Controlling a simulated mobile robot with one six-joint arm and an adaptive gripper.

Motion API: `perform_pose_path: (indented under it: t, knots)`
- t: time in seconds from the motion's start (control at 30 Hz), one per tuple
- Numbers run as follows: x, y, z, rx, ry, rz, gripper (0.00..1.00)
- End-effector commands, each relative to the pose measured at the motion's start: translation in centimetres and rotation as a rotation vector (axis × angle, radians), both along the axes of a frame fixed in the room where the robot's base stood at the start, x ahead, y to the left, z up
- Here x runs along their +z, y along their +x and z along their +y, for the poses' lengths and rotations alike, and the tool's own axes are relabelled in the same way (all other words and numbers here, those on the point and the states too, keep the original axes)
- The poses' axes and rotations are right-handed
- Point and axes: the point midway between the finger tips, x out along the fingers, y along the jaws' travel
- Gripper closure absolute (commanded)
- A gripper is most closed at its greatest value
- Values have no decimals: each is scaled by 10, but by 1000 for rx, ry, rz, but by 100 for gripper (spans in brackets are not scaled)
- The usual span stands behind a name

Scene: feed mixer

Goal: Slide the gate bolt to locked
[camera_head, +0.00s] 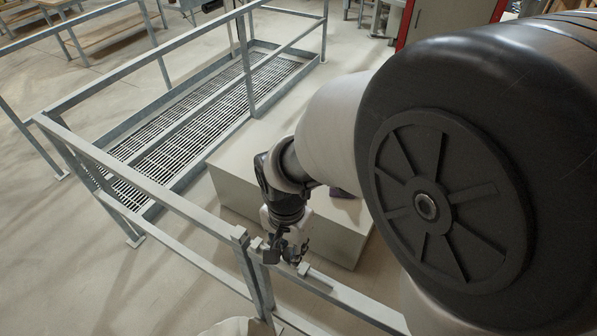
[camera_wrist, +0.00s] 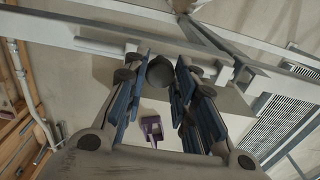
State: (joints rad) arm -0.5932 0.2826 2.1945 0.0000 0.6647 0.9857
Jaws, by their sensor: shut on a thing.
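My gripper (camera_head: 284,252) is at the top rail of the grey metal gate (camera_head: 345,297), just right of the gate post (camera_head: 252,275). In the wrist view, the blue-padded fingers of my gripper (camera_wrist: 159,65) stand on either side of a round dark bolt knob (camera_wrist: 160,73) and are shut on it. The light grey rail (camera_wrist: 120,30) runs behind the fingertips. A small bracket (camera_head: 304,268) shows on the rail right of my gripper. The fingers hide much of the bolt, and I cannot tell how far its end reaches at the post.
A railing (camera_head: 140,180) runs left from the post around a slatted floor grate (camera_head: 185,135). Open floor lies at the left.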

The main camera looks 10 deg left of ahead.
Motion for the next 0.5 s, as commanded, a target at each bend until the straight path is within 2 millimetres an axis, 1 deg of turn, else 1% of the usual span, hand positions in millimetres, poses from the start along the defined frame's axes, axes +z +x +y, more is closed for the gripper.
perform_pose_path:
  t: [0.17,0.23,0.4,0.5]
  knots:
    - [0,0,0,0,0,0,100]
    - [1,2,5,2,0,0,100]
    - [2,14,34,4,1,-1,100]
    - [1,19,46,2,1,0,100]
